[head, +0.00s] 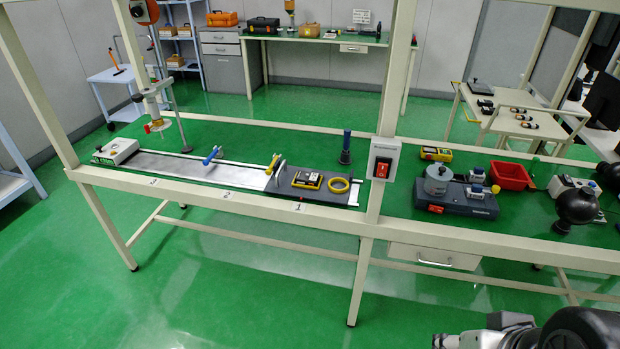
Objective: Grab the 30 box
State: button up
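I cannot read a "30" on any box from here. Box-like things in view are a yellow-and-black box (307,180) on the dark plate of the near bench, and a similar one (436,154) further right. A small open red bin (511,176) stands on the right part of the bench. A grey and black part at the bottom right seems to be my arm. My gripper's fingers do not show.
The near bench (230,200) has a cream frame with uprights, one bearing a red switch (382,167). A metal track (180,165), a yellow ring (339,185) and a grey apparatus (455,195) stand on it. A cart (520,115) is behind. Green floor in front is clear.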

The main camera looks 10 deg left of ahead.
aim_at(310, 178)
jog(key=i+j+u, duration=0.35)
jog(key=j, duration=0.2)
jog(key=i+j+u, duration=0.7)
jog(key=i, duration=0.4)
